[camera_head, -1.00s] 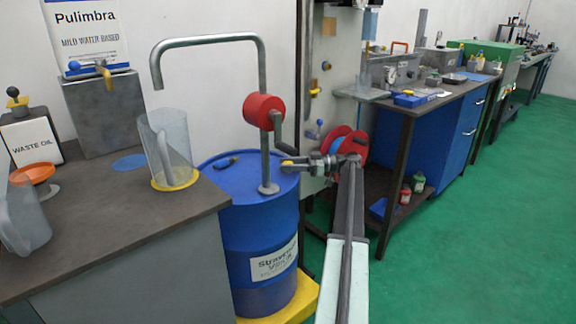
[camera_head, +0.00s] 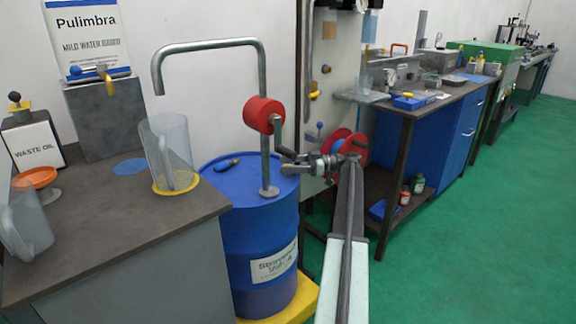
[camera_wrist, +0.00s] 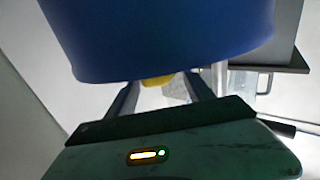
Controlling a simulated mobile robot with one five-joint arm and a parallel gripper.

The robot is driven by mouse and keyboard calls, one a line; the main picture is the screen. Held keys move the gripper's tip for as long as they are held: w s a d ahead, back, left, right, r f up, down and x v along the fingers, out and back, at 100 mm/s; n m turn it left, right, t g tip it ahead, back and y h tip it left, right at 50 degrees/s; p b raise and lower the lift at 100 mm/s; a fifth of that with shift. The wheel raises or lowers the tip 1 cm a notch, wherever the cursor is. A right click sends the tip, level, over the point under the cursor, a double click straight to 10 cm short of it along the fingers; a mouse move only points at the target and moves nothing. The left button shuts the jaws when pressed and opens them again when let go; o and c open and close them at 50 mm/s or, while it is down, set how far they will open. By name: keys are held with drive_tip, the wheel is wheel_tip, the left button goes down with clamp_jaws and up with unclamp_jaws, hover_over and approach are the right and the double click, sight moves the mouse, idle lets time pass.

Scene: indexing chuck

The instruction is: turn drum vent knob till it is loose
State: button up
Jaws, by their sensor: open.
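The blue drum (camera_head: 250,200) stands right of the bench, with a bent pipe and a red hand-pump body (camera_head: 263,114) on its lid. My gripper (camera_head: 284,160) is open at the right side of the drum's top, close to the pump crank. The vent knob cannot be made out in the head view; the gripper covers that spot. In the wrist view a large blue surface (camera_wrist: 160,35) fills the top. A small yellow piece (camera_wrist: 158,80), which looks like the knob, shows at its edge between my open fingers. I cannot tell whether the fingers touch it.
The left bench holds a clear jug (camera_head: 168,150) with a yellow base, an orange funnel (camera_head: 38,178) and a waste-oil can (camera_head: 32,142). A red reel (camera_head: 345,145) is behind my gripper. A blue workbench (camera_head: 435,140) stands to the right. Green floor is free at right.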

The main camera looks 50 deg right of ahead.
wheel_tip(320, 180, up, 3)
drive_tip(key=shift+r+p, duration=0.1)
drive_tip(key=shift+p, duration=0.85)
drive_tip(key=s+a, duration=1)
drive_tip(key=s, duration=0.2)
drive_tip(key=shift+s+a+r, duration=0.2)
drive_tip(key=shift+r, duration=0.05)
